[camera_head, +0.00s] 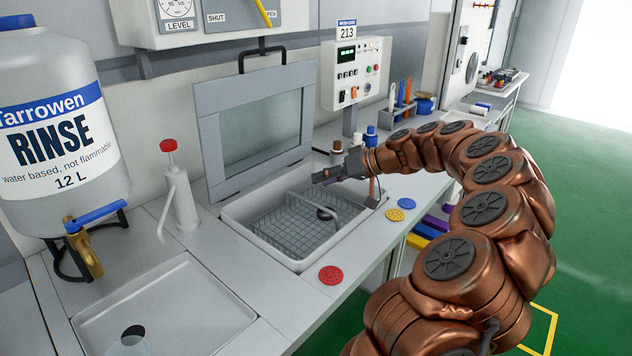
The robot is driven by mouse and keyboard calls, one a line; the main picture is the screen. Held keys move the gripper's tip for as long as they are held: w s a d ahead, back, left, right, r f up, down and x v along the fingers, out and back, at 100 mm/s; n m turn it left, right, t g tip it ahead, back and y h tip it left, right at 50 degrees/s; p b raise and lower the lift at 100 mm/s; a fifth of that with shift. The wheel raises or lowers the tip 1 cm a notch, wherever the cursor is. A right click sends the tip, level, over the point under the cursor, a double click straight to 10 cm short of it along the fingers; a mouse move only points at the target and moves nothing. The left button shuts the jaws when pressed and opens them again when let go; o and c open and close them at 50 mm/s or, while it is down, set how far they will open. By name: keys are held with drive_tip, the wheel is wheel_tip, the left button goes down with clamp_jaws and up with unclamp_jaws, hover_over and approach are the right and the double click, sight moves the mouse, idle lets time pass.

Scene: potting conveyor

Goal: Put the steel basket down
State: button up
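The steel basket (280,232) is a wire mesh basket with an arched grey handle (313,203). It is inside the white-rimmed basin (234,228) set in the bench; I cannot tell whether its bottom touches the basin floor. My gripper (326,178) is small and dark at the end of my copper arm, over the far right part of the basin near the handle. Its fingers are too small and partly covered to tell if they are open or shut, or touching the handle.
A raised lid with a window (260,125) stands behind the basin. A pump bottle (182,200) and a large rinse container (55,130) are left. Red (330,275), blue (406,203) and yellow (394,215) discs lie on the bench. A control box (356,72) stands behind.

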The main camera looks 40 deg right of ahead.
drive_tip(key=v, duration=0.8)
drive_tip(key=shift+s, duration=0.25)
drive_tip(key=shift+d+r, duration=0.15)
idle(0.4)
